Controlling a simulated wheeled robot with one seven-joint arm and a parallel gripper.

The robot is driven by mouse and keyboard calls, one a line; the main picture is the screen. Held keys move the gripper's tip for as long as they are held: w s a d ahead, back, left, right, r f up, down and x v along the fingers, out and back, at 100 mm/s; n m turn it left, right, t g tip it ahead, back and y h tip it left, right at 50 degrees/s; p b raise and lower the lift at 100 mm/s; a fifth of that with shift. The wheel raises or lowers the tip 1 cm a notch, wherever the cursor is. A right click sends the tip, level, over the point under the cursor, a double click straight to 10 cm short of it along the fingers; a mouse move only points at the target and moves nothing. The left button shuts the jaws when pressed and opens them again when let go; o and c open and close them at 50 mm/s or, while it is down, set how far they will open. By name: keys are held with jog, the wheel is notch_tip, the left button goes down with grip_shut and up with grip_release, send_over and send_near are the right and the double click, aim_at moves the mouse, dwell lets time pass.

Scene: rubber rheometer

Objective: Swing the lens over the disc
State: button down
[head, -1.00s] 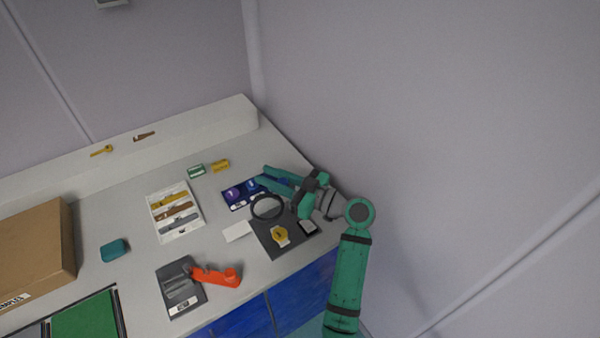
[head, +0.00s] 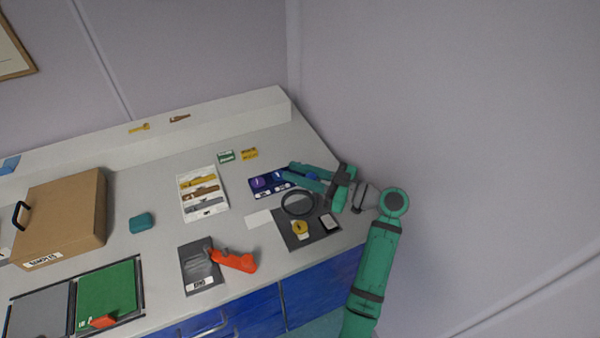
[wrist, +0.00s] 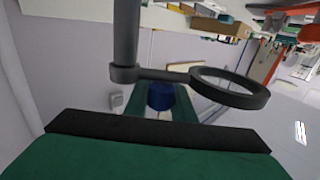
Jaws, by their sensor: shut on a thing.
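The lens is a dark ring (head: 297,203) on a short arm from a dark post; it also shows in the wrist view (wrist: 230,88), with its post (wrist: 126,35). The yellow disc (head: 300,228) lies on a dark mat (head: 286,240). In the head view the ring appears just beyond the disc, not covering it. My green gripper (head: 305,176) reaches in from the right, behind the ring. It is shut on a blue knob (wrist: 161,97) that shows between its fingers. The knob's join to the lens arm is partly hidden.
A purple-blue tray (head: 262,183) lies behind the ring. A small black-and-white block (head: 328,222) sits right of the disc. A white card (head: 258,219) and an orange tool (head: 236,260) lie left. The wall is close on the right.

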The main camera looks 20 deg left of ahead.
jog(key=c, duration=1.5)
grip_release()
jog(key=shift+s+a+f, duration=0.1)
jog(key=shift+a+f, duration=0.05)
jog(key=shift+a, duration=0.05)
jog(key=shift+d, duration=0.1)
jog(key=shift+s+d, duration=0.15)
jog(key=shift+d, duration=3.55)
jog(key=shift+a, duration=0.1)
